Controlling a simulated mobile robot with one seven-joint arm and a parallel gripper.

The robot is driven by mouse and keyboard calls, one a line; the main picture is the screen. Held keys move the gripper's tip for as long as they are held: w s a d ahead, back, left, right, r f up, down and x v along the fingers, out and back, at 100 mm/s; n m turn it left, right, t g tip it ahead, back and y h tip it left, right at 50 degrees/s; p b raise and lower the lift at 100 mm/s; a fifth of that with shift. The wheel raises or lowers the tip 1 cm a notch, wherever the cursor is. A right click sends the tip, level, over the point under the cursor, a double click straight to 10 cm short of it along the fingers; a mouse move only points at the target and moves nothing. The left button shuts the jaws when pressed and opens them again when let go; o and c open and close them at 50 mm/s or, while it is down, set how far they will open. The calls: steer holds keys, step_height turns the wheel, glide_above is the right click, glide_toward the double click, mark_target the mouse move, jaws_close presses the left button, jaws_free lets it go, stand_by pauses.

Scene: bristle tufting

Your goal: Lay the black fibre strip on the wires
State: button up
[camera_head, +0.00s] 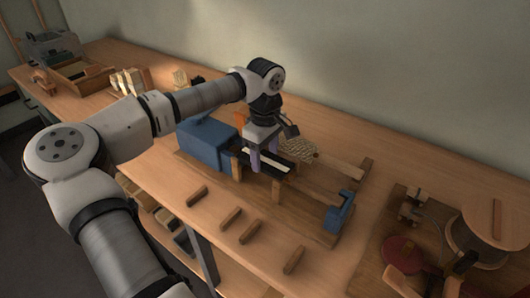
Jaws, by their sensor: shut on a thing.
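My gripper (262,157) points down over the middle of a wooden jig, its purple fingers shut on the black fibre strip (247,157). The strip shows as a dark band around the fingers, with a pale band (281,166) beside it. The jig has a blue block (207,138) at its left end and a small blue bracket (340,213) at its right end. The wires are too fine to make out, so I cannot tell whether the strip touches them.
Several short wooden bars (249,231) lie on the bench in front of the jig. A tan woven-looking piece (298,150) sits behind the gripper. A round wooden drum (485,238) and a red disc (399,251) stand at right. A wooden tray (85,82) is at back left.

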steer(key=shift+f, duration=0.35)
stand_by(0.6)
steer(key=o, duration=1.1)
steer(key=shift+c, duration=0.2)
step_height(320, 180, up, 14)
steer(key=b, duration=0.1)
steer(key=shift+f, duration=0.1)
